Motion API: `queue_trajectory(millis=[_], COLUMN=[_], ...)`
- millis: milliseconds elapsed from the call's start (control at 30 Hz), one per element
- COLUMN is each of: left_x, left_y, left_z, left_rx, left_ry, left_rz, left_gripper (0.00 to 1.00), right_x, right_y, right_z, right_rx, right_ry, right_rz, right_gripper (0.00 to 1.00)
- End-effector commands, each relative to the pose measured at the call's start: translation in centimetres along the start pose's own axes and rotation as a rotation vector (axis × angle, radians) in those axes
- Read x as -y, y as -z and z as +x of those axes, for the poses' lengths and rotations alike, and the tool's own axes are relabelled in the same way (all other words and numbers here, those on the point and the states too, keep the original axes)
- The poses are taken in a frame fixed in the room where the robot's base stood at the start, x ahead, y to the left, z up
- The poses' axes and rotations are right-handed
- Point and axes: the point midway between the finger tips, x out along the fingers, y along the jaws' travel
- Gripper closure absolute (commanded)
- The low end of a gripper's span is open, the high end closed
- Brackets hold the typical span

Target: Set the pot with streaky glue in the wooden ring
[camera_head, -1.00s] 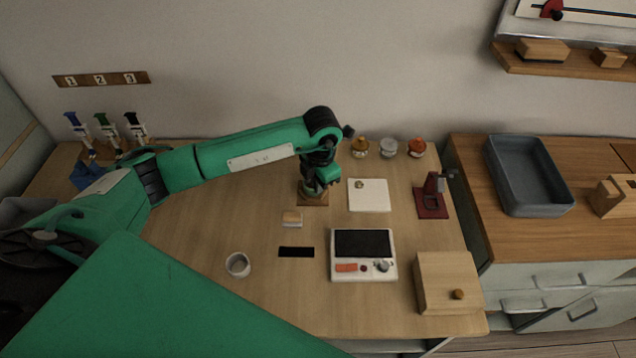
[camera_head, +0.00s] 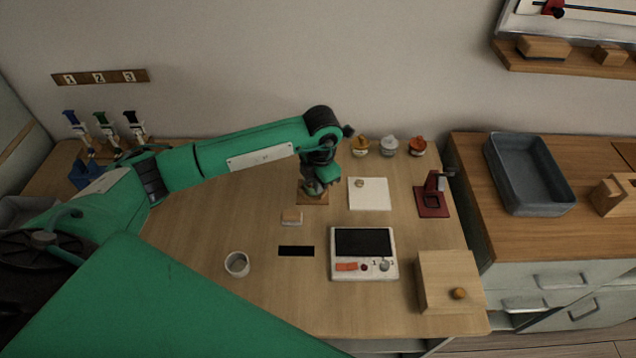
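Three small pots stand in a row along the back of the table: a yellow one (camera_head: 360,147), a grey one (camera_head: 388,147) and an orange-red one (camera_head: 417,147). I cannot tell from here which one has streaky glue. A small wooden square base (camera_head: 313,199) lies left of the white tile. My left gripper (camera_head: 316,189) points down right over this base and hides most of it, so I cannot make out a ring or what is between the fingers. My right gripper is not in view.
Bare table lies left of the block.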

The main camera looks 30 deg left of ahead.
Motion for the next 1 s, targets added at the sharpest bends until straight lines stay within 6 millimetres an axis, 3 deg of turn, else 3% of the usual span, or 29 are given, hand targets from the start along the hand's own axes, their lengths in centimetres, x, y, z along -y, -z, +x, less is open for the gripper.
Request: queue_trajectory(millis=[1000], left_x=[-0.01], left_y=[-0.02], left_z=[0.2], left_rx=[0.0], left_ry=[0.0], left_rz=[0.0], left_gripper=[1.0], right_x=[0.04], right_y=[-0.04], right_z=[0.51], right_rx=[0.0], right_ry=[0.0], right_rz=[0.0], right_gripper=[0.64])
